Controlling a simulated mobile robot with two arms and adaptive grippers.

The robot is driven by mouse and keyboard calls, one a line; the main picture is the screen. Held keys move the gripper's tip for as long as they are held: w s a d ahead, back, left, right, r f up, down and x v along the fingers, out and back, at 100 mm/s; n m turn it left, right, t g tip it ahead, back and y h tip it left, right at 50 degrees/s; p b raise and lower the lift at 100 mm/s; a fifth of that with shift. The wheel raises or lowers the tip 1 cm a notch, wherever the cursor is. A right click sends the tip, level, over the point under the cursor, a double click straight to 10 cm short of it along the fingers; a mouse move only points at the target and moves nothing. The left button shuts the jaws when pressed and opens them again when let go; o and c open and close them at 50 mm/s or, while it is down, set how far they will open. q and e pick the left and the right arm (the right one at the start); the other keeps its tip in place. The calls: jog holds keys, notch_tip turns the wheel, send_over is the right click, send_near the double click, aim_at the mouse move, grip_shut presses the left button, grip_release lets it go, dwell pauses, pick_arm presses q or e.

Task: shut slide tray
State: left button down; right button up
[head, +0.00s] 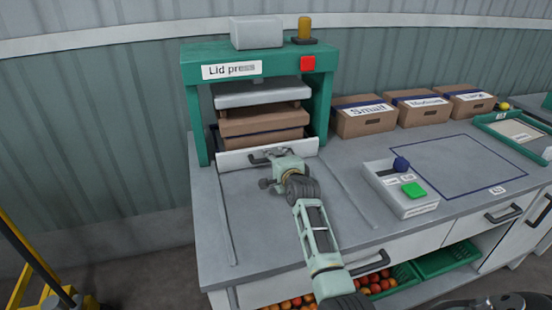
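The slide tray's pale front panel (231,160) spans the opening at the foot of the green lid press (195,120), close to its posts. Its dark handle (255,158) is partly hidden by my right gripper (276,165). The gripper is right at the handle, over the middle of the panel. Its fingers are small and overlap the handle, so I cannot tell whether they are shut on it. A cardboard box (262,139) stands behind the panel, under the grey press plate (262,94). My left gripper is not in view.
Bare grey worktop (255,235) lies in front of the press, with thin rails either side. A control box (395,200) with a green button and a blue knob is to the right. Labelled cartons (364,121) stand behind. Tomato crates (447,261) sit below.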

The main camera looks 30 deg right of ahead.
jog(key=shift+s+a, duration=0.15)
jog(key=shift+s, duration=0.35)
jog(key=v, duration=1.1)
jog(key=shift+r, duration=0.1)
